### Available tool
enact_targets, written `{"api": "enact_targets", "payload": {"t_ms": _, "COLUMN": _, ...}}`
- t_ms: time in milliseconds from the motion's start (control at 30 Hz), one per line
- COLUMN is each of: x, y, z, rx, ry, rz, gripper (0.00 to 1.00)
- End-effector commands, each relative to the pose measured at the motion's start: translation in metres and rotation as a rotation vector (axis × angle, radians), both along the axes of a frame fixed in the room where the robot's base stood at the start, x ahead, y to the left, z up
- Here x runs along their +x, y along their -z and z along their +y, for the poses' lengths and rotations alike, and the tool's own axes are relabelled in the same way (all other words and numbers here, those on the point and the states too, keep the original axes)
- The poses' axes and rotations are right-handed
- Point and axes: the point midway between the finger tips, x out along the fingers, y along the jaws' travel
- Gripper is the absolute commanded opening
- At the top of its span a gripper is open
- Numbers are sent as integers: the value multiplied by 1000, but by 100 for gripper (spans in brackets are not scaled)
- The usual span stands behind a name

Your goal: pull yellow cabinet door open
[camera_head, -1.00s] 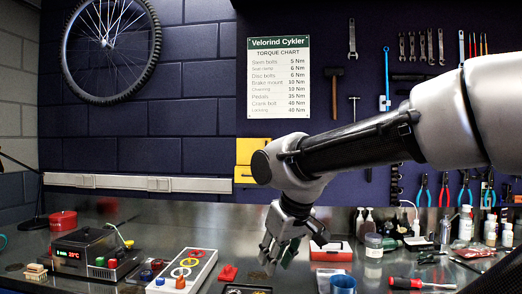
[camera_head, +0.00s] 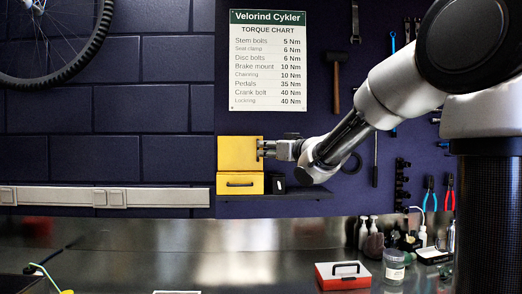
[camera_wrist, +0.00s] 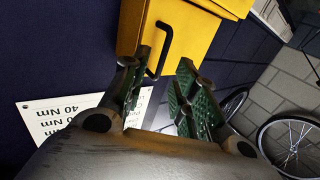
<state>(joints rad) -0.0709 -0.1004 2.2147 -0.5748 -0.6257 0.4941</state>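The yellow cabinet (camera_head: 236,151) hangs on the dark wall with its upper door closed. Below that door is a yellow drawer front (camera_head: 240,187) with a black bar handle. My gripper (camera_head: 266,149) is at the right edge of the upper door, level with the door's handle. In the wrist view the black door handle (camera_wrist: 165,45) stands out from the yellow face (camera_wrist: 195,32). My gripper (camera_wrist: 163,58) is open there, its green-padded fingers apart with the handle between or just ahead of the tips. I cannot tell whether they touch it.
A black box (camera_head: 276,183) stands on a small wall shelf (camera_head: 295,195) right of the cabinet. A torque chart (camera_head: 268,60) hangs above. The steel bench (camera_head: 190,255) below holds a red and white case (camera_head: 342,275) and a jar (camera_head: 394,266).

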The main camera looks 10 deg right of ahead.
Motion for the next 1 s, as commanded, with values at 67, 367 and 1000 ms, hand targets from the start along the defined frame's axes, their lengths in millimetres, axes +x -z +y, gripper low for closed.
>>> {"api": "enact_targets", "payload": {"t_ms": 67, "x": 14, "y": 1, "z": 6, "rx": -1, "ry": -1, "rz": 2, "gripper": 29}}
{"api": "enact_targets", "payload": {"t_ms": 367, "x": 40, "y": 0, "z": 16, "rx": 0, "ry": 1, "rz": 1, "gripper": 29}}
{"api": "enact_targets", "payload": {"t_ms": 1000, "x": 40, "y": 0, "z": 16, "rx": -1, "ry": 2, "rz": 0, "gripper": 0}}
